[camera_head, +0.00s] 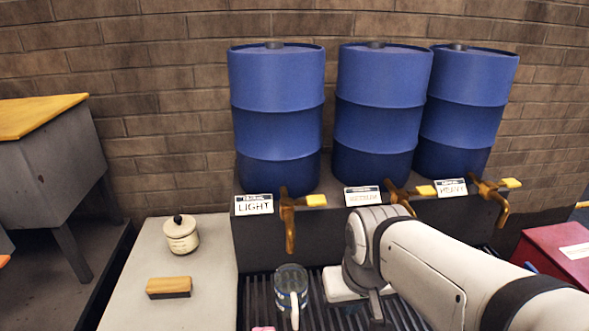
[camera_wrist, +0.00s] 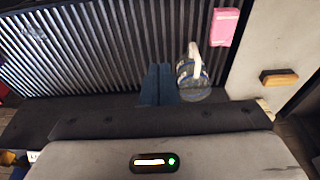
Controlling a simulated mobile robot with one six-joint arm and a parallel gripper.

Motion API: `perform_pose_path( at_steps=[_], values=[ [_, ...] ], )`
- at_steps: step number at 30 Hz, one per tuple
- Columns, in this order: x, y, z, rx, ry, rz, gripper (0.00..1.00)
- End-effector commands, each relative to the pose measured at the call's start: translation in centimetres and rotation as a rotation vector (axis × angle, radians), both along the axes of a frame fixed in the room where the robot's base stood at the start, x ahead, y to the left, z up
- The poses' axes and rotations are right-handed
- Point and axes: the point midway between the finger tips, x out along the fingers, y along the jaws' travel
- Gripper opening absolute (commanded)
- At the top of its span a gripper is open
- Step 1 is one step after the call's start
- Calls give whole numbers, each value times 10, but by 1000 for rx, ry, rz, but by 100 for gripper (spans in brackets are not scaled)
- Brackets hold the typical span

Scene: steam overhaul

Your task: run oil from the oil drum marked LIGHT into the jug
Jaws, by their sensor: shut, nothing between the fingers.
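The drum marked LIGHT (camera_head: 277,110) is the leftmost of three blue drums, with its label (camera_head: 254,204) on the stand below. Its brass tap (camera_head: 289,222) hangs over the grating, and the yellow tap handle (camera_head: 316,200) points right. The clear jug (camera_head: 291,284) stands on the grating under this tap; no stream shows, and I cannot tell what is inside. In the wrist view the jug (camera_wrist: 193,82) has a white handle and stands just right of my gripper (camera_wrist: 159,84). My gripper's blue fingers are shut and empty; in the head view the fingertips are hidden.
Two more drums with similar taps stand to the right, behind my arm. A pink block (camera_wrist: 223,27) lies near the jug. A wooden brush (camera_head: 168,287) and a lidded pot (camera_head: 182,235) are on the pale bench at left. A red box (camera_head: 556,258) is at right.

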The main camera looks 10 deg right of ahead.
Motion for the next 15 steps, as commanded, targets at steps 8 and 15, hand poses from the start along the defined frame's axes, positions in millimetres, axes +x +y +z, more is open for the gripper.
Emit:
perform_pose_path(
  at_steps=[8, 15],
  values=[
    [61, 5, 62, 58, 42, -295, 0],
    [176, 3, 146, 139, 120, -888, 0]
  ],
)
